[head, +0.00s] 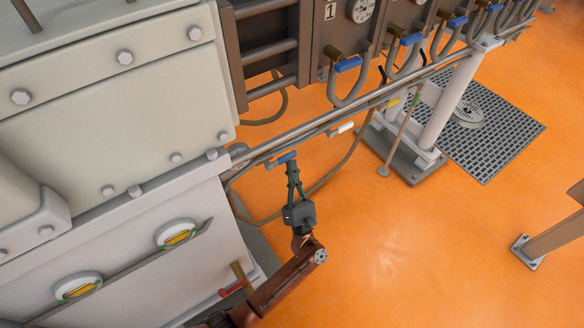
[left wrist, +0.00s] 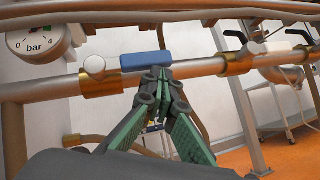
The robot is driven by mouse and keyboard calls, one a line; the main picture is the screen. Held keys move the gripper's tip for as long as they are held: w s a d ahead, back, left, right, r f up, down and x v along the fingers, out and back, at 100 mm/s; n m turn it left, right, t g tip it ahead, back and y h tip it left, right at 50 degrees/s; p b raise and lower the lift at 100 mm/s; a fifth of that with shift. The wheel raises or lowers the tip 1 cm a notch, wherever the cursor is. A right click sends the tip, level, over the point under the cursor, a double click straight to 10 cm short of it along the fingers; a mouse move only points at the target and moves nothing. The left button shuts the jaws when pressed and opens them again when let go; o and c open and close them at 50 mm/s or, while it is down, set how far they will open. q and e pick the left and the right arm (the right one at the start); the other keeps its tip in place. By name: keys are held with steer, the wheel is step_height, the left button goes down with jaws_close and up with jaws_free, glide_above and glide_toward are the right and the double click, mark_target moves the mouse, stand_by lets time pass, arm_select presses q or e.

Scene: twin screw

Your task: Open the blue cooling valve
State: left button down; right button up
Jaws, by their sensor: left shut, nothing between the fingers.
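A blue valve handle (head: 287,157) sits on the low pipe beside the pale machine housing. In the left wrist view the blue handle (left wrist: 146,61) lies lengthwise along the grey pipe, next to a brass fitting. My left gripper (head: 292,172) is shut and empty, with its fingertips right at the handle. In the left wrist view the fingertips of the left gripper (left wrist: 154,76) overlap the handle's lower edge; I cannot tell whether they touch it. The valve body is partly hidden behind the fingers. My right gripper is not in view.
More blue handles (head: 348,64) line the upper manifold. A white handle (head: 345,127) and a yellow one (head: 393,102) sit farther along the pipe. A pressure gauge (left wrist: 34,38) is at the left. A red handle (head: 232,287) is low by the housing. The orange floor (head: 420,240) is largely open.

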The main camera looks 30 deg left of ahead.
arm_select(q)
steer(key=v, duration=1.2)
steer(key=shift+a, duration=0.1)
